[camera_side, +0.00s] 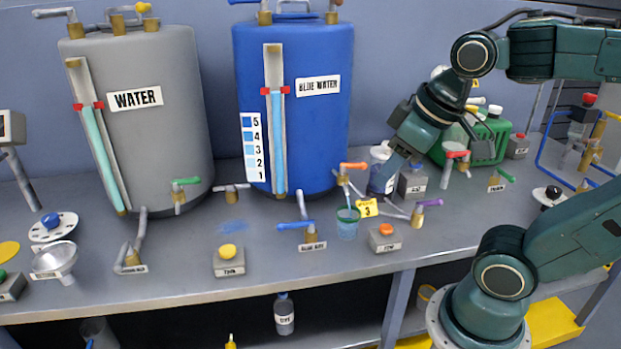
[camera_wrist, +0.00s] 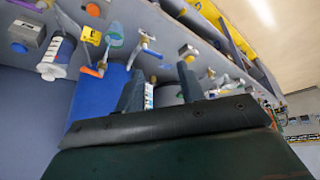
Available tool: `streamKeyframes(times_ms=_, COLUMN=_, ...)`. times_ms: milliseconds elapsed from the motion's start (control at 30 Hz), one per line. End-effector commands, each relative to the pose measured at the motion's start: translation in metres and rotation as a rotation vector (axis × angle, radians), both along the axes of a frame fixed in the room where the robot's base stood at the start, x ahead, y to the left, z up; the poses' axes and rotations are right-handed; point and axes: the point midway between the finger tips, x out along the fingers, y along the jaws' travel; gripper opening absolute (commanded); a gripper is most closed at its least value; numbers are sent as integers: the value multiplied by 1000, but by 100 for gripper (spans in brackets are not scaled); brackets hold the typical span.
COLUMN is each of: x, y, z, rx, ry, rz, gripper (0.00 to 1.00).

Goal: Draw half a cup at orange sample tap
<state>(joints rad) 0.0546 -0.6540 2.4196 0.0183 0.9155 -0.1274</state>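The orange-handled sample tap (camera_side: 353,167) sits low on the front of the blue tank (camera_side: 300,150) labelled BLUE WATER. Its orange handle also shows in the wrist view (camera_wrist: 92,71). A small clear cup (camera_side: 347,229) with a green rim stands under the spout; it also shows in the wrist view (camera_wrist: 115,38). A thin pale line runs from the spout into the cup, like a stream. The cup looks bluish; its level is hard to read.
A yellow tag marked 3 (camera_side: 367,208) is beside the cup.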

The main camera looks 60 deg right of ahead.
Motion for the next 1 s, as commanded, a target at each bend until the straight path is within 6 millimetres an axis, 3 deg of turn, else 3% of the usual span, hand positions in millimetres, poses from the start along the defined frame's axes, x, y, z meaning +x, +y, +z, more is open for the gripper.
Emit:
streamKeyframes(times_ms=500, x=88, y=-82, z=22, rx=-178, ry=167, rz=171, gripper=39)
streamKeyframes(times_ms=1000, x=151, y=-198, z=0, rx=-257, ry=345, rz=374, gripper=39)
